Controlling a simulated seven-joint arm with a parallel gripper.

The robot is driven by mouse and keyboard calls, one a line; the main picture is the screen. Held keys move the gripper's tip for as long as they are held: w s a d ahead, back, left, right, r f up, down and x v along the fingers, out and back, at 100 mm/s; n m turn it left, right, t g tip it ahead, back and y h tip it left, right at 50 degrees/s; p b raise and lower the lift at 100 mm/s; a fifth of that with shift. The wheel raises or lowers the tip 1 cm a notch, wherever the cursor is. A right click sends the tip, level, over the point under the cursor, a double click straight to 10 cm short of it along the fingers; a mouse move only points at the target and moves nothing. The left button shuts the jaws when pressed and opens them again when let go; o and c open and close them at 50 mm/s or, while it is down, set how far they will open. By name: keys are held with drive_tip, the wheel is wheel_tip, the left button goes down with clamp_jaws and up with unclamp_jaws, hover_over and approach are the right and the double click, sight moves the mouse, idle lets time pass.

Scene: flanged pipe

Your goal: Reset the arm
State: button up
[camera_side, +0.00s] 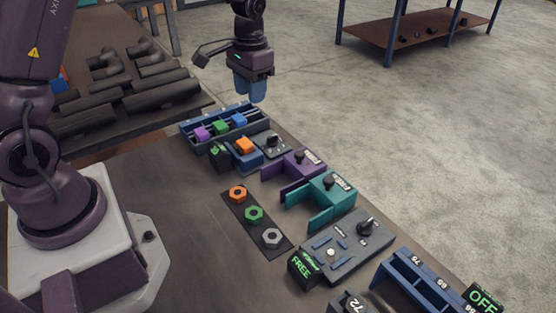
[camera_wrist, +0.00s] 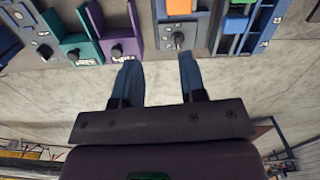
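My gripper (camera_side: 256,90) hangs in the air above the far end of the workbench (camera_side: 185,235), pointing down, with blue fingertips. In the wrist view my gripper (camera_wrist: 159,78) has its two blue fingers apart with nothing between them, so it is open and empty. My arm rises from a pale base at the left of the side view, and its upper part runs out of the picture.
Below the gripper is a blue rack (camera_side: 222,123) with coloured blocks. Nearer are a purple fixture (camera_side: 293,168), a teal fixture (camera_side: 330,197), a dark strip with orange, green and grey nuts (camera_side: 254,214), and a grey knob panel (camera_side: 345,250). Dark pipes (camera_side: 125,85) lie behind.

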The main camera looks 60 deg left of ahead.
drive_tip(key=s+d+r+t, duration=0.3)
drive_tip(key=s+r, duration=0.4)
drive_tip(key=s, duration=0.3)
drive_tip(key=s+d+r+m+t, duration=0.1)
drive_tip(key=s+d+r+t, duration=0.2)
drive_tip(key=s+d+r, duration=0.3)
drive_tip(key=s+r, duration=0.2)
drive_tip(key=s, duration=0.1)
drive_tip(key=shift+s+d+r, duration=0.15)
drive_tip(key=shift+s+d, duration=0.1)
drive_tip(key=shift+s, duration=0.1)
